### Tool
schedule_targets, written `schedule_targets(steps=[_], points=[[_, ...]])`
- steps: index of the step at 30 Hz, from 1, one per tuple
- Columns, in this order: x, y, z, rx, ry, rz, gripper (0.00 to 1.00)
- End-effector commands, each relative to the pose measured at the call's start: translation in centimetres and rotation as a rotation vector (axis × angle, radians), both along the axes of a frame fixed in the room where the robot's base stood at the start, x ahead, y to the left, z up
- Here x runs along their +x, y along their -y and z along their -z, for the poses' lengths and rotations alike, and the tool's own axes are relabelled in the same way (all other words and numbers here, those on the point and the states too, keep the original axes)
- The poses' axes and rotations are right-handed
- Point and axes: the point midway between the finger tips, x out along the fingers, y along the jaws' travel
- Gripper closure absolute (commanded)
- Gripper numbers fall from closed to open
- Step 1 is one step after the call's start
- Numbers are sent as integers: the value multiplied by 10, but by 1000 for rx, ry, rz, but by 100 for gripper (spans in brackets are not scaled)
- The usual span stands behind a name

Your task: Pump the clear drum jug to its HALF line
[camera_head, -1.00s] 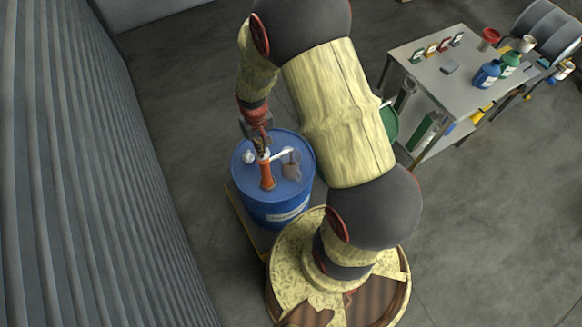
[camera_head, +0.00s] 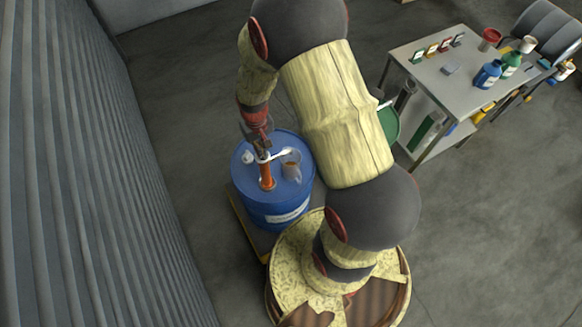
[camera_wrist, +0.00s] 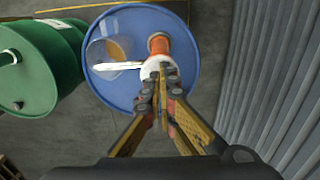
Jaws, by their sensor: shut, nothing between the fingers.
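The blue drum (camera_head: 270,205) stands on a pallet left of my base. An orange hand pump (camera_head: 266,176) with a white top and a white spout rises from its lid; it also shows in the wrist view (camera_wrist: 159,45). The clear jug (camera_head: 291,168) stands on the lid under the spout, with amber liquid low in it; it also shows in the wrist view (camera_wrist: 104,48). Its HALF line is too small to read. My gripper (camera_head: 262,150) is shut and empty at the pump's top. In the wrist view its fingertips (camera_wrist: 160,78) overlap the white pump head; contact is unclear.
A green drum (camera_wrist: 38,65) stands beside the blue one. A grey table (camera_head: 440,85) with bottles and small cards stands at the right. A corrugated wall (camera_head: 90,180) runs along the left.

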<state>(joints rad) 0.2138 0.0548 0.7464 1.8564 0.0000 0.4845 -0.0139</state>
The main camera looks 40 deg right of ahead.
Motion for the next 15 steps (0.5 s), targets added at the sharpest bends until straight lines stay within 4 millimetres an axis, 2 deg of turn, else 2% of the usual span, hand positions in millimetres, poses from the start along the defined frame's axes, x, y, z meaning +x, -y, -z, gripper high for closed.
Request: schedule_targets(steps=[15], points=[[0,0,-43,0,-1,0,100]])
